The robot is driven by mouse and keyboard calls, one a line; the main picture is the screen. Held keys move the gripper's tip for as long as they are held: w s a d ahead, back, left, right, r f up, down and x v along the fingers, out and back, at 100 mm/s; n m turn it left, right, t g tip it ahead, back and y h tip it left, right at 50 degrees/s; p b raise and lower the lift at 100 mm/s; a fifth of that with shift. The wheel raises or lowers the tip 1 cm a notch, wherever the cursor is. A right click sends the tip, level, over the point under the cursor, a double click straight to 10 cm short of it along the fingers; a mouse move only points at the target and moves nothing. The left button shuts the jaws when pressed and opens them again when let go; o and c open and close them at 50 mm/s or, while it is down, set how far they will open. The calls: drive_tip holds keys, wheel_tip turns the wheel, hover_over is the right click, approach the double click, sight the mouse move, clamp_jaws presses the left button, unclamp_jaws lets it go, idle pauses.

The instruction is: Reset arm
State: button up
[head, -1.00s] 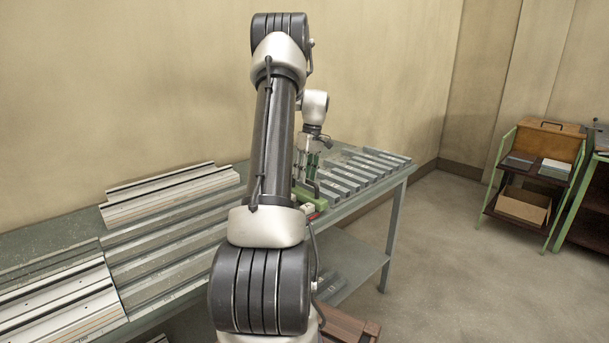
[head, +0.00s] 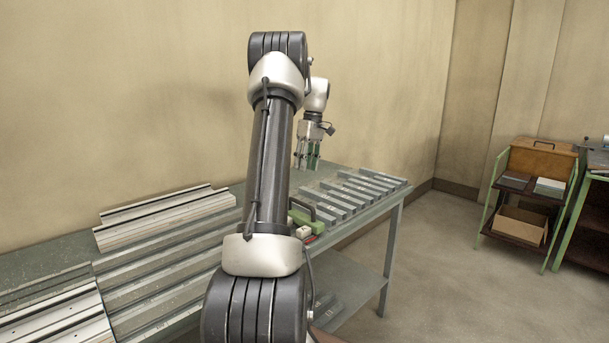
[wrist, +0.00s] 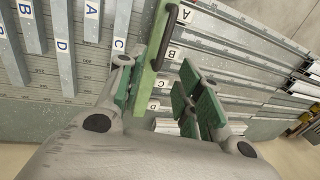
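My gripper (head: 306,160) is raised above the bench in the head view, partly behind my arm. Its green-padded fingers stand apart with nothing between them; in the wrist view my gripper (wrist: 163,88) is also open. A green clamp bar with a black handle (head: 303,218) rests at the bench among the grey profiles, lower than the fingers and apart from them. The green bar (wrist: 153,62) also shows in the wrist view, beyond the fingertips. My arm hides part of it in the head view.
The bench (head: 383,245) carries short grey profiles (head: 355,190) at right and long pale profiles (head: 165,215) at left. A wall stands behind. A small shelf cart (head: 515,208) is at the far right, with clear floor between.

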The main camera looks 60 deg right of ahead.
drive_tip(key=shift+r, duration=0.1)
idle(0.6)
drive_tip(key=a+f+m, duration=0.1)
drive_tip(key=s+a+f+m, duration=0.1)
drive_tip(key=a+f+m, duration=0.1)
drive_tip(key=f+m, duration=0.1)
drive_tip(key=shift+s+a+f, duration=0.1)
drive_tip(key=shift+s+a, duration=0.05)
drive_tip(key=shift+s, duration=0.2)
drive_tip(key=w+a+r+h, duration=0.1)
drive_tip(key=a+r, duration=0.2)
drive_tip(key=a, duration=0.8)
drive_tip(key=w+a+r+h, duration=0.1)
drive_tip(key=w+a+r, duration=0.15)
drive_tip(key=a, duration=0.75)
drive_tip(key=s+a+r+n+t, duration=0.1)
drive_tip(key=s+a+n+t, duration=0.1)
drive_tip(key=a, duration=1)
drive_tip(key=s+a+r+n+t, duration=0.1)
drive_tip(key=s+a+n, duration=0.3)
drive_tip(key=a, duration=0.9)
drive_tip(key=shift+s+r+n+t, duration=0.2)
drive_tip(key=shift+r+n+t, duration=0.2)
drive_tip(key=shift+r+n, duration=0.3)
